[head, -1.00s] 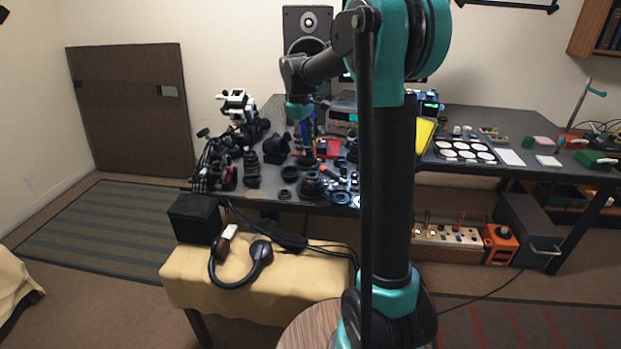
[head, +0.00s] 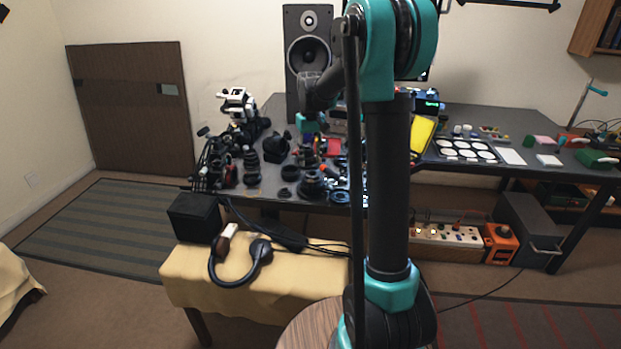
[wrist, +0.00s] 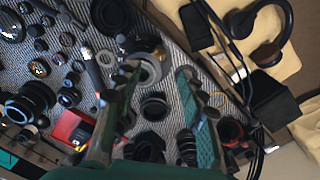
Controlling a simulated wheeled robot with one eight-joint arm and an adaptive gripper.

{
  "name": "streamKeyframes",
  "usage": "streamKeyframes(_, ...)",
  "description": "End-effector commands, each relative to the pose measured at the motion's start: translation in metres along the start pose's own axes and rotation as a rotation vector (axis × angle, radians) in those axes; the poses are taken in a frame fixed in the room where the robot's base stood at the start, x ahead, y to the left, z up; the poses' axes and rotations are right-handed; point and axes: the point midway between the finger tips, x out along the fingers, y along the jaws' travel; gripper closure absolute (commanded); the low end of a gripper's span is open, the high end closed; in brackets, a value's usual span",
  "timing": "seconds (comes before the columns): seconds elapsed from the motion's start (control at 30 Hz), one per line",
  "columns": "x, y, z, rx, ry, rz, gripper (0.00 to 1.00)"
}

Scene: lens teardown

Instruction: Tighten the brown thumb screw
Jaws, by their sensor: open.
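My gripper (wrist: 158,76) is open in the wrist view, its two long green-sided fingers pointing at the crowded dark table. A pale metallic ring (wrist: 150,70) shows between and just beyond the fingertips. A brownish patch (wrist: 160,51) sits at its far edge; I cannot tell whether this is the brown thumb screw. Nothing is seen held between the fingers. In the head view my wrist, with a teal part, is over the lens parts, and the fingers are hard to make out. The screw is too small to pick out there.
Black lens rings and barrels (head: 312,186) crowd the table around the gripper. A red box (wrist: 72,130) lies left of the fingers. A tall speaker (head: 308,55) stands behind. A cloth-covered stool (head: 315,272) with headphones (head: 258,252) and a black box (head: 195,218) is in front.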

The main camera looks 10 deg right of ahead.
Motion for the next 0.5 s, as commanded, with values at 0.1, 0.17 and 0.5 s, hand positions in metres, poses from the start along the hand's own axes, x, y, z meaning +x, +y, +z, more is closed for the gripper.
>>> streamKeyframes(0.1,0.025,0.0,-0.001,-0.001,0.0,0.0,0.59)
streamKeyframes(0.17,0.036,0.0,-0.001,-0.001,0.0,0.0,0.59)
streamKeyframes(0.5,0.081,0.0,0.0,-0.001,0.0,0.0,0.59)
